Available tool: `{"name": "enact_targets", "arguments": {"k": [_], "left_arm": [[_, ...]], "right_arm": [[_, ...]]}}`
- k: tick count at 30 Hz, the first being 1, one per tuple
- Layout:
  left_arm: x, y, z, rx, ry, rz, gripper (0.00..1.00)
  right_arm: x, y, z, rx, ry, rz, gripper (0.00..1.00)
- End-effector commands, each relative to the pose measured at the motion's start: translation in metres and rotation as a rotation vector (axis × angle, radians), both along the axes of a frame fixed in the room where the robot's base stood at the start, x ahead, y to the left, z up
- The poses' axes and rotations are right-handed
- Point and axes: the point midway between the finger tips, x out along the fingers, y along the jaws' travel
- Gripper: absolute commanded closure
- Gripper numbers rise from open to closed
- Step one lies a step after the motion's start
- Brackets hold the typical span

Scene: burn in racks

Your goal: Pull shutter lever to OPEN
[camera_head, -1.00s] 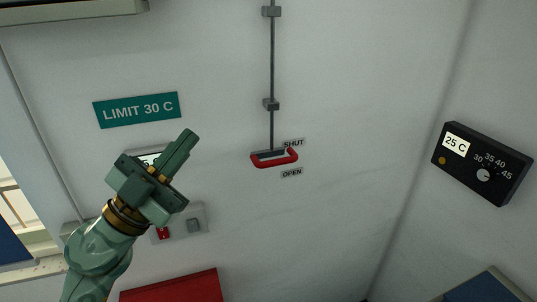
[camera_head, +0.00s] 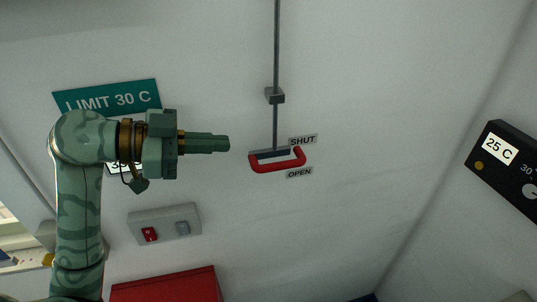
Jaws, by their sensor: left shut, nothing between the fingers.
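The shutter lever is a red loop handle (camera_head: 277,163) at the lower end of a thin dark rod (camera_head: 276,50) on the white wall. The handle sits beside the SHUT label (camera_head: 303,140), with the OPEN label (camera_head: 299,173) just below it. My left gripper (camera_head: 226,144) is shut and empty. It points right, and its fingertips appear a little left of the handle, apart from it in the picture. How far it is from the wall is hard to tell. My right gripper is not in view.
A teal LIMIT 30 C sign (camera_head: 110,97) is behind my left arm, with a partly hidden display below it. A grey switch box (camera_head: 164,223) with a red switch and a red box (camera_head: 167,286) are lower down. A black thermostat (camera_head: 511,166) reads 25 C at right.

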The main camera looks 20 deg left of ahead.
Motion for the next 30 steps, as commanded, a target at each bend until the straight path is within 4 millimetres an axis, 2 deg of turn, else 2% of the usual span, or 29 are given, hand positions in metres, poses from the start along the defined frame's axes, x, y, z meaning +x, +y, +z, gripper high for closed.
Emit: {"name": "enact_targets", "arguments": {"k": [4,8,11,19,24,30], "left_arm": [[0.003,-0.004,-0.001,-0.001,0.0,-0.001,1.0],[0.013,-0.018,-0.004,-0.003,0.0,-0.002,1.0],[0.024,-0.033,-0.008,-0.004,0.0,-0.003,1.0],[0.057,-0.079,-0.023,-0.004,0.0,-0.004,1.0],[0.062,-0.076,-0.05,-0.001,0.002,-0.001,1.0],[0.064,-0.074,-0.062,0.0,-0.001,-0.001,1.0]], "right_arm": [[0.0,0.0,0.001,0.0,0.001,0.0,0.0],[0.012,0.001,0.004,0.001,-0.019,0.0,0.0],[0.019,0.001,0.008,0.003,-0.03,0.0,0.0],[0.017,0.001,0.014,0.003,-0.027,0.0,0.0],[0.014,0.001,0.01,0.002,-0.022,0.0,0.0],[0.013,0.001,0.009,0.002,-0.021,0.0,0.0]]}}
